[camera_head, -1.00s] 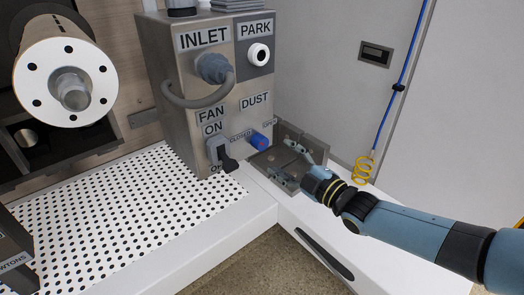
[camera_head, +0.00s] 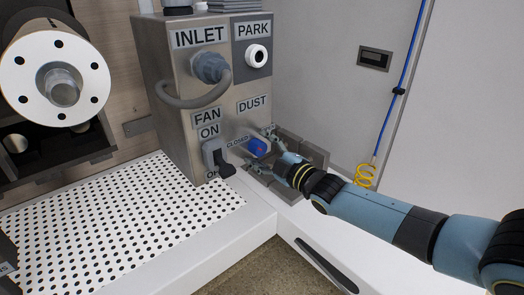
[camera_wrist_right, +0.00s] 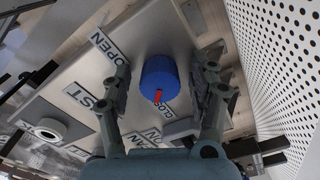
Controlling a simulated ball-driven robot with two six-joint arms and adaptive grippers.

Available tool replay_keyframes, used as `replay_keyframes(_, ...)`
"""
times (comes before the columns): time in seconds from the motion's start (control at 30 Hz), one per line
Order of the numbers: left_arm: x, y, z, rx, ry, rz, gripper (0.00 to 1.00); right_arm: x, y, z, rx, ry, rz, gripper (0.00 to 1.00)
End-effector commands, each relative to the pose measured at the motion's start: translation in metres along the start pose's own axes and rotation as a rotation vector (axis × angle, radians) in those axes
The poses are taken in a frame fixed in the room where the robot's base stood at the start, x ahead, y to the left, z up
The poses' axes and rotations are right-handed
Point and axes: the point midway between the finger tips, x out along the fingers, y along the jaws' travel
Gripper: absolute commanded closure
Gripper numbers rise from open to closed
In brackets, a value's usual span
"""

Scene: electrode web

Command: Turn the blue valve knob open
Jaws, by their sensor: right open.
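The blue valve knob (camera_head: 258,147) sticks out of the metal control box below the DUST label, beside the CLOSED label (camera_head: 237,142). In the right wrist view the knob (camera_wrist_right: 159,76) sits between my spread fingers, with its red mark (camera_wrist_right: 157,96) toward the CLOSED side. The OPEN label (camera_wrist_right: 109,48) lies on its other side. My right gripper (camera_head: 262,152) is open around the knob; in the wrist view a gap shows between the knob and each finger (camera_wrist_right: 160,88). In the head view the OPEN label is hidden by the gripper. My left gripper is not in view.
The fan switch (camera_head: 216,158) is on the box left of the knob. A grey tray (camera_head: 310,152) lies behind my right gripper.

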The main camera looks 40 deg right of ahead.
Motion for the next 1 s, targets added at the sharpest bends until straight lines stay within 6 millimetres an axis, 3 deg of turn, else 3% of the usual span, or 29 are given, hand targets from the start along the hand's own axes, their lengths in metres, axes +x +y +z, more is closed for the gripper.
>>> replay_keyframes(0.07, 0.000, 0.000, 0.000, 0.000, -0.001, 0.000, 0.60, 0.000, 0.000, 0.000, 0.000, 0.000, 0.000, 0.45)
replay_keyframes(0.43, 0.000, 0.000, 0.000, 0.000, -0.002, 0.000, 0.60, 0.000, 0.000, 0.000, 0.000, 0.000, 0.000, 0.93)
replay_keyframes(0.73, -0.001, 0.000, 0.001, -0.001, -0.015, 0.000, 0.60, 0.000, 0.000, 0.000, 0.031, -0.001, 0.000, 0.95)
replay_keyframes(1.0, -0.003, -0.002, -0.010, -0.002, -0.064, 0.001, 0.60, 0.000, 0.000, -0.001, 0.183, 0.000, 0.001, 0.95)
